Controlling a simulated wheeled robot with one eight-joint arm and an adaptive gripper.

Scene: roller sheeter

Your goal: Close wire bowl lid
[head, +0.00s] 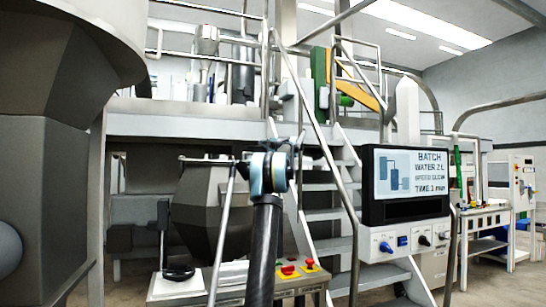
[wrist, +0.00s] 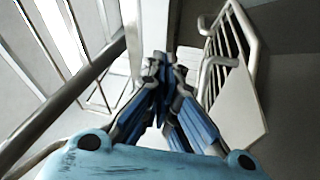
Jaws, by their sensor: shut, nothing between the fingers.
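A dark grey faceted bowl (head: 200,205) stands behind my arm in the head view. A thin metal bar or rim runs across its top; I cannot tell a wire lid there for sure. My gripper (wrist: 160,68) is shut and empty in the wrist view, its dark and blue fingers together. In the head view my arm rises in front of the bowl's right side and hides part of it. A barred metal frame (wrist: 222,55) lies to the right of my fingertips in the wrist view, apart from them. I cannot tell whether it is the wire lid.
Metal stairs (head: 325,215) with handrails stand just right of my arm. A control screen (head: 405,175) is further right. A panel with red buttons (head: 290,270) sits low in front. A thick rail (wrist: 65,105) crosses the wrist view's left side.

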